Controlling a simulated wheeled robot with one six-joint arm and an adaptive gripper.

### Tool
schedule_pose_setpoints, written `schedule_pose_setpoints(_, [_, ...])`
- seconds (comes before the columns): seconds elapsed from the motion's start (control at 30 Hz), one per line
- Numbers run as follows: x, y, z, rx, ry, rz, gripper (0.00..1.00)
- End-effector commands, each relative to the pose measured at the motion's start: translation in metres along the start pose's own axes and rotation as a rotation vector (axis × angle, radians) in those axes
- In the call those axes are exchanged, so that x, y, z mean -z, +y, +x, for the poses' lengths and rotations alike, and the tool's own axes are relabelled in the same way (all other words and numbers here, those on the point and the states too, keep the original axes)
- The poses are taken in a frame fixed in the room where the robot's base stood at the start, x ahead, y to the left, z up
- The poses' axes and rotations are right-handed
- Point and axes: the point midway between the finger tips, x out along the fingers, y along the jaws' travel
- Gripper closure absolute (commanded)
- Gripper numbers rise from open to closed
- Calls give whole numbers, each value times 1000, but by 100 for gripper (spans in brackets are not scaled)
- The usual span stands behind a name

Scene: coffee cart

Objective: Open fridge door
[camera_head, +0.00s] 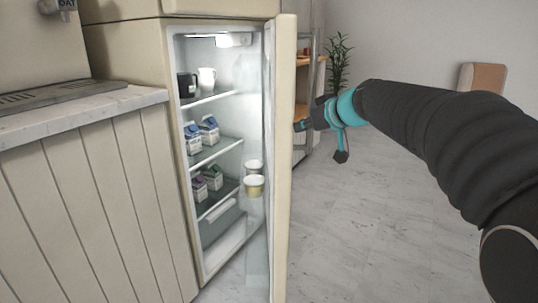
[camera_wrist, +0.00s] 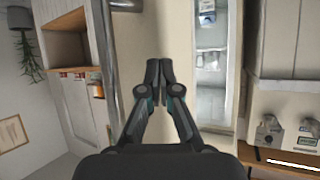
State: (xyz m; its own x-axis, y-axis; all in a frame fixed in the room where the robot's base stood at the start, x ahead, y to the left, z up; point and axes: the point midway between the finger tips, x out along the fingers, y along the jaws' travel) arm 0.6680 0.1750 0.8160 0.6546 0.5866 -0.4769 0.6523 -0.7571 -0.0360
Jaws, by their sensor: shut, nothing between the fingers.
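The cream fridge (camera_head: 120,9) stands with its door (camera_head: 284,150) swung wide open, seen nearly edge-on in the head view. The lit interior (camera_head: 215,105) shows shelves with cartons and cups. My gripper (camera_head: 299,126) is at the right side of the door, by its outer face. I cannot tell whether it touches the door. In the wrist view my gripper (camera_wrist: 158,64) is shut and empty, with its fingertips together in front of the cream door (camera_wrist: 178,30). The fridge interior (camera_wrist: 211,60) shows to the right of the fingers. The door handle is not clearly visible.
A counter (camera_head: 80,115) with plank siding stands left of the fridge. Behind the door are a shelf unit (camera_head: 306,60) and a plant (camera_head: 338,62). A tan chair back (camera_head: 482,78) is at the far right. The marble floor (camera_head: 370,220) right of the door is clear.

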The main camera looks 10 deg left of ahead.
Motion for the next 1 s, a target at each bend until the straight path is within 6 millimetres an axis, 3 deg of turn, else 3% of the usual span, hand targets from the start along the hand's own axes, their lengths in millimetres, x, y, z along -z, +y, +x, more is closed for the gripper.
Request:
schedule_pose_setpoints(0.03, [-12, -12, 5, -21, -18, -25, 100])
schedule_pose_setpoints(0.2, [-47, -37, 24, -116, -48, -140, 100])
schedule_pose_setpoints(0.37, [-64, -56, 43, -197, -40, -287, 100])
schedule_pose_setpoints(0.67, [-74, -81, 76, -382, -3, -606, 100])
schedule_pose_setpoints(1.0, [-75, -108, 105, -725, -71, -1058, 100])
